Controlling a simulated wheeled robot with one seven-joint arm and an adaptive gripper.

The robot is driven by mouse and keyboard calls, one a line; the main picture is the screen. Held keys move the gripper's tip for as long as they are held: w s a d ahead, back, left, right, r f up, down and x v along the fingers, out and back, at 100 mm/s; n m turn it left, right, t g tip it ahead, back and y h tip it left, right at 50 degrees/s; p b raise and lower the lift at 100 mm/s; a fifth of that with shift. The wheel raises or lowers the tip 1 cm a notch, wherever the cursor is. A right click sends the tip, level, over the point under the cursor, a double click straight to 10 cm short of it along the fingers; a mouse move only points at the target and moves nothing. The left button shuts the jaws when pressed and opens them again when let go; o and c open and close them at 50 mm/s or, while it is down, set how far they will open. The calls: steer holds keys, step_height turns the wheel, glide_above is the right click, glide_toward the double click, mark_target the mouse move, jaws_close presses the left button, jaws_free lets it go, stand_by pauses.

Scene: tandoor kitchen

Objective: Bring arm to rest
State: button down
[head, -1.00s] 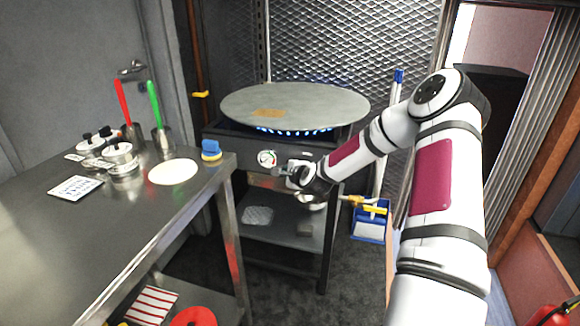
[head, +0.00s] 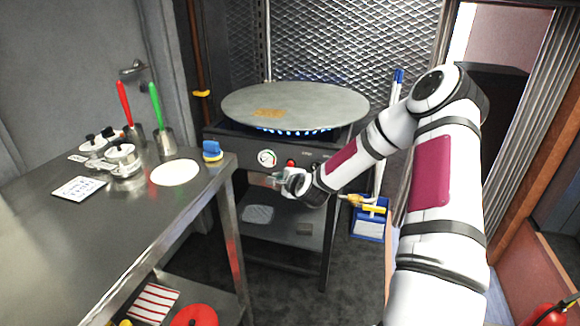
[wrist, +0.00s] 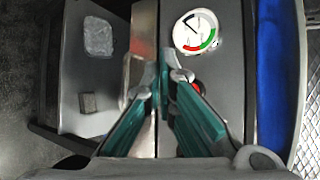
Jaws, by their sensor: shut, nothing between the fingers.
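My gripper (head: 270,179) is in front of the stove, a little below its front panel (head: 335,160) in the head view. In the wrist view my gripper (wrist: 164,72) shows two green-sided fingers with their tips together and nothing between them. My white arm with dark red panels reaches in from the right, bent at the elbow. The fingertips look small and partly blurred in the head view.
A round griddle (head: 295,105) sits over lit blue burners, with a dial (head: 267,158) on the panel below. A dustpan (head: 370,222) stands behind my arm.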

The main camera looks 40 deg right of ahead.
steer(key=shift+a, duration=0.1)
stand_by(0.3)
steer(key=s+a+r+n+g+y, duration=0.1)
steer(key=s+a+r+n+g, duration=0.2)
steer(key=s+a+r+n, duration=0.35)
steer(key=s+a+r+n+g+y, duration=0.25)
steer(key=s+a+n, duration=0.35)
steer(key=a, duration=0.4)
steer(key=s+a+r+n+g, duration=0.2)
steer(key=s+a+r+n, duration=0.15)
steer(key=s, duration=0.85)
steer(key=s+a+r+n+g, duration=0.2)
steer(key=s+r+n, duration=0.25)
steer(key=s, duration=0.75)
steer(key=s+a+r+n+g, duration=0.25)
steer(key=s+r, duration=0.25)
steer(key=s, duration=0.6)
step_height(320, 180, up, 17)
steer(key=n+t+p, duration=0.1)
steer(key=t+p, duration=0.2)
steer(key=p, duration=1.2)
steer(key=shift+s+a+h+p, duration=0.2)
steer(key=shift+a+h+p, duration=0.15)
steer(key=shift+p, duration=0.05)
